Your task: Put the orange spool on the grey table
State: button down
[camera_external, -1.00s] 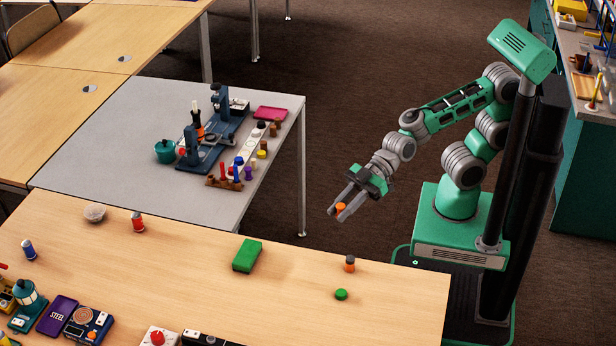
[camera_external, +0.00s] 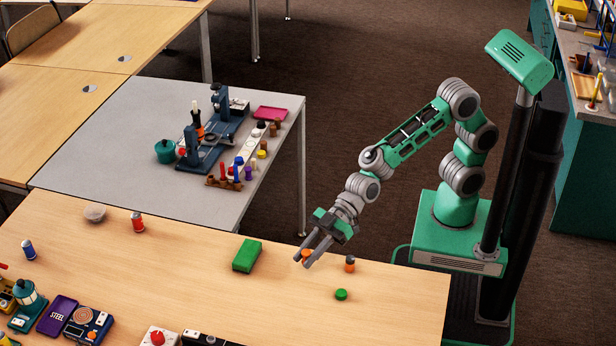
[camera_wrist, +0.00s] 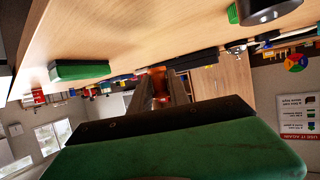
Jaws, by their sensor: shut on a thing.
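My gripper (camera_external: 306,258) is shut on the orange spool (camera_external: 306,253), which shows as a small orange piece between the fingers. In the wrist view the spool (camera_wrist: 158,74) sits between the fingertips, partly hidden by them. In the external view my gripper appears over the far edge of the wooden table, right of a green block; its exact height is hard to tell. The grey table (camera_external: 105,135) stands behind the wooden table, up and left of my gripper. Its left part and front corner are bare.
On the wooden table (camera_external: 190,262) are a green block (camera_external: 247,255), an orange-and-grey cylinder (camera_external: 350,264), a green disc (camera_external: 341,295) and a red spool-like piece (camera_external: 138,222). The grey table carries blue apparatus (camera_external: 190,158), a teal pot (camera_external: 165,151), a pink tray (camera_external: 271,113) and several pegs.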

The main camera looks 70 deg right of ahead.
aim_at(301, 278)
jog(key=f, duration=0.1)
jog(key=w+a+f, duration=0.1)
jog(key=f, duration=0.1)
jog(key=f+b, duration=0.1)
jog(key=shift+w+a+f, duration=0.2)
jog(key=shift+w+f, duration=0.05)
jog(key=shift+f, duration=0.1)
jog(key=shift+f+b, duration=0.3)
jog(key=shift+f, duration=0.05)
jog(key=c, duration=1.2)
grip_release()
jog(key=shift+r, duration=0.1)
jog(key=shift+c, duration=0.2)
jog(key=shift+r+p, duration=0.1)
jog(key=shift+p, duration=0.25)
